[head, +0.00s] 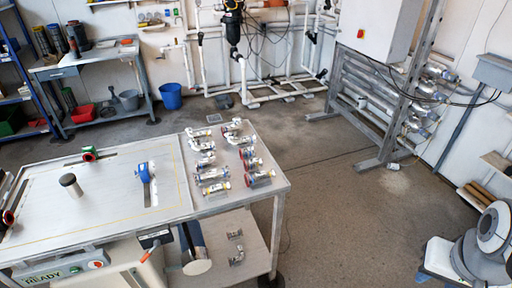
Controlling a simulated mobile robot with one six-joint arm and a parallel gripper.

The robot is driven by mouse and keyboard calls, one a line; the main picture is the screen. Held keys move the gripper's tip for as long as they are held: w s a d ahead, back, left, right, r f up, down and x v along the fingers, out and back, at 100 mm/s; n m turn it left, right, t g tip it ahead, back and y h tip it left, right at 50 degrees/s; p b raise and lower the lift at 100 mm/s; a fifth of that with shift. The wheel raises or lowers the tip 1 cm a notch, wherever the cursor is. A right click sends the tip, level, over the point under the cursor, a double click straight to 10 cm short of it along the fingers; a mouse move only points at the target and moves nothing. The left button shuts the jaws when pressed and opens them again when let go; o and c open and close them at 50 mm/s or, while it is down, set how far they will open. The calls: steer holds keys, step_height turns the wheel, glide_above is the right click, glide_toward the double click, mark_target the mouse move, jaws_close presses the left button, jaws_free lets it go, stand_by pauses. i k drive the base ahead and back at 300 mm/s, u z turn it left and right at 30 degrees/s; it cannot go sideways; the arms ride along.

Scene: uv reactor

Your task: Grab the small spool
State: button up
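Several short metal pipe pieces with flanges or coloured ends lie in two rough rows on a grey mat (232,196) at the right end of the workbench. One piece with a yellowish end (216,188) is at the near left. One with a red end (259,178) is at the near right. Shorter pieces, such as one at the back left (195,133), lie farther away. At this size I cannot tell which one is the small spool. My gripper does not show in this view, and nothing is seen touching the pieces.
The workbench (110,210) also carries a blue clamp-like part (145,180), a dark-topped post (70,184) and a red-green fitting (89,154). Small metal fittings (238,257) lie on the lower shelf. A pipe frame (400,110) stands at the back right. Floor (340,210) right of the bench is clear.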

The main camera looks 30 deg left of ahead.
mark_target(217, 191)
steer(key=u, duration=1.55)
steer(key=k, duration=0.3)
steer(key=u, duration=0.4)
steer(key=i, duration=1.25)
steer(key=z, duration=0.8)
